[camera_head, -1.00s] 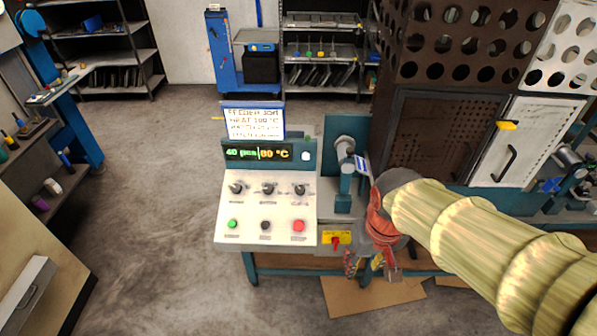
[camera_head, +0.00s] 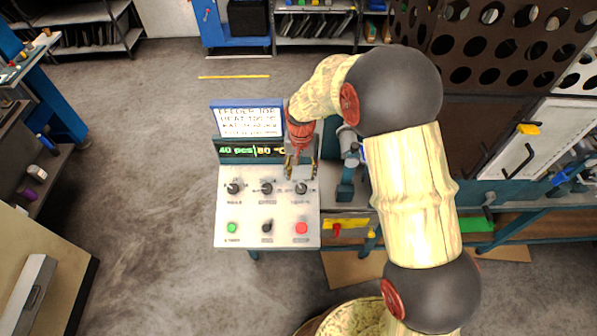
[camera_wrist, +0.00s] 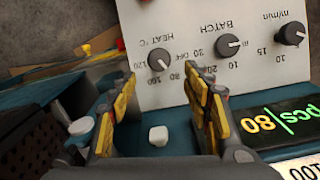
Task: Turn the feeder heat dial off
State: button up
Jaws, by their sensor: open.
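The feeder heat dial (camera_head: 301,188) is the rightmost of the black knobs on the white panel (camera_head: 240,210). It shows in the wrist view (camera_wrist: 158,60) under the label HEAT °C, with marks OFF, 80, 100 and 120. Its pale pointer seems turned towards 80. My gripper (camera_head: 299,170) is over the panel's upper right part, just behind the dial in the head view. In the wrist view my gripper (camera_wrist: 164,90) is open and empty, with the dial beyond the gap between its yellow-edged fingers.
The batch dial (camera_wrist: 229,44) is close beside the heat dial. A red button (camera_head: 301,228) is below the heat dial. A white knob (camera_wrist: 158,135) is on the teal housing between the fingers. A sign (camera_head: 247,119) stands behind the display; a red switch (camera_head: 337,230) is at right.

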aim_at(301, 187)
jog(key=shift+m, duration=0.3)
jog(key=shift+s+r, duration=0.15)
jog(key=shift+s, duration=0.25)
jog(key=shift+w+f, duration=0.1)
jog(key=shift+f, duration=3.8)
jog(key=shift+c, duration=0.4)
jog(key=c, duration=1.1)
